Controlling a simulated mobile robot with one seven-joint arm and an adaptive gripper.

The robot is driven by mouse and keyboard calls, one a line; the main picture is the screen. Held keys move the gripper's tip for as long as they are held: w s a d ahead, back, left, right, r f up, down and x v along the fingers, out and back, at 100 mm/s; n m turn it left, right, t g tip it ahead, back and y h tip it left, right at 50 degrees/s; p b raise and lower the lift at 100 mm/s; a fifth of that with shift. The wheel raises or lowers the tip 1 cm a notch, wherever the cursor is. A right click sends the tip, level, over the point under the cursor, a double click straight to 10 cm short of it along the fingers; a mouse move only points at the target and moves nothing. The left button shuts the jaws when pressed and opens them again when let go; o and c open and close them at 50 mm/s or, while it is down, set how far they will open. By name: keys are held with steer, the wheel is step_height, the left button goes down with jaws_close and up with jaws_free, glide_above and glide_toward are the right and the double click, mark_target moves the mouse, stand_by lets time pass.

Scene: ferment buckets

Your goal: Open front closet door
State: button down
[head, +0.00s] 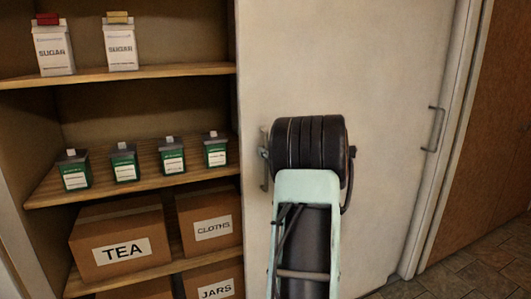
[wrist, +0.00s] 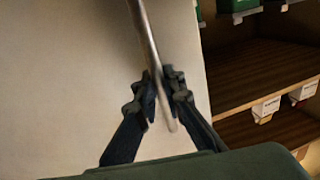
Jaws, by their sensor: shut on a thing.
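The front closet door (head: 390,60) is a plain pale panel filling the middle of the head view, and the open shelves show left of its edge. It also fills the left of the wrist view (wrist: 60,80). A thin upright metal handle (head: 264,178) is on it near its left edge. In the wrist view the handle (wrist: 147,38) runs down between the two dark fingers of my gripper (wrist: 161,88), which is shut on it. In the head view my arm hides most of the gripper.
A second handle (head: 433,128) is near the panel's right edge. The shelves at left hold sugar boxes (head: 53,48), several green tins (head: 124,163) and labelled cardboard boxes (head: 120,243). A brown wooden surface (head: 495,130) stands at far right above the tiled floor (head: 470,265).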

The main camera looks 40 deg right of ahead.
steer(key=c, duration=2)
jaws_free()
steer(key=shift+r, duration=0.1)
steer(key=s, duration=0.4)
steer(key=s+a, duration=0.1)
steer(key=s, duration=0.7)
steer(key=shift+a, duration=0.2)
steer(key=shift+w, duration=0.1)
